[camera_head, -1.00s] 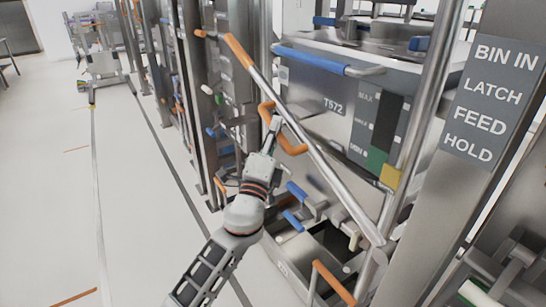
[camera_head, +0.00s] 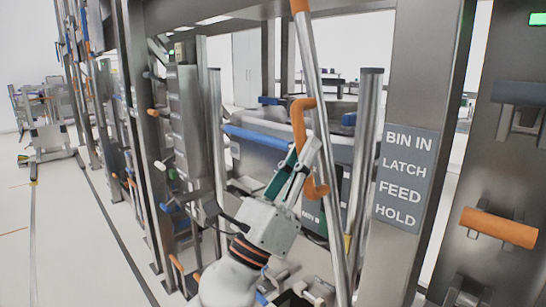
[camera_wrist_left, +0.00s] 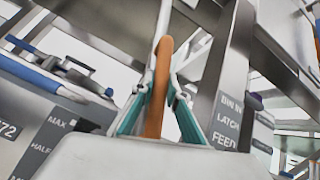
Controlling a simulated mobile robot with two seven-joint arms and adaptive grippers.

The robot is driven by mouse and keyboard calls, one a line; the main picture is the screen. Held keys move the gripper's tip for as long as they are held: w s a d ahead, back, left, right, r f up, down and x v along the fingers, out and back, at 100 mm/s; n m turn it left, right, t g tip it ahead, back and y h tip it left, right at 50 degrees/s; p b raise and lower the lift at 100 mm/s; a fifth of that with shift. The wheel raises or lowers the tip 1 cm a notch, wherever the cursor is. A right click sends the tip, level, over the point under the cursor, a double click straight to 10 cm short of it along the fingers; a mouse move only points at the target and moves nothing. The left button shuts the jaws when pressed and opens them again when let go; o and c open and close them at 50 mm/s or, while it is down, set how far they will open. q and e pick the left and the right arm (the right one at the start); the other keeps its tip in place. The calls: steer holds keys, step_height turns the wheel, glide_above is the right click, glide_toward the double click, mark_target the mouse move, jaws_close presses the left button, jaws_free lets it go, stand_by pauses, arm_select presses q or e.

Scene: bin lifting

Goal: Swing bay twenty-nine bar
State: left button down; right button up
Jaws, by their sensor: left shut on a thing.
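The bay bar is a long steel bar (camera_head: 325,120) with an orange tip at its top and an orange bracket-shaped handle (camera_head: 298,126) on its side. It stands steep, tilted slightly, in front of the bay. My left gripper (camera_head: 308,160) is shut on the orange handle. In the left wrist view the orange handle (camera_wrist_left: 157,90) runs between the green-lined fingers (camera_wrist_left: 158,103). Part of the handle is hidden by the fingers in the head view. The grey bin (camera_head: 260,150), with a blue-gripped rail, stands behind the bar. My right gripper is not in view.
A steel post (camera_head: 415,90) with a sign (camera_head: 404,180) reading BIN IN, LATCH, FEED, HOLD stands right of the bar. Another orange handle (camera_head: 498,228) is on the right. Tall frames line the left, and clear floor (camera_head: 70,250) lies beyond.

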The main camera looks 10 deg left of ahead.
mark_target(323, 153)
arm_select(q)
steer(key=s+d+m+g+h, duration=0.1)
steer(key=s+d+r+m+g+h, duration=0.1)
steer(key=d+m, duration=0.1)
steer(key=shift+s+d+h, duration=0.15)
steer(key=shift+s+h, duration=0.15)
steer(key=shift+s+d+m+g+h, duration=0.35)
steer(key=shift+d+m+g+h, duration=0.05)
steer(key=shift+d+m, duration=0.1)
steer(key=c, duration=2)
jaws_free()
steer(key=shift+o, duration=0.2)
steer(key=shift+a+f, duration=0.1)
steer(key=shift+f, duration=0.05)
steer(key=v, duration=1.1)
steer(key=shift+s+f, duration=0.25)
steer(key=shift+a, duration=0.15)
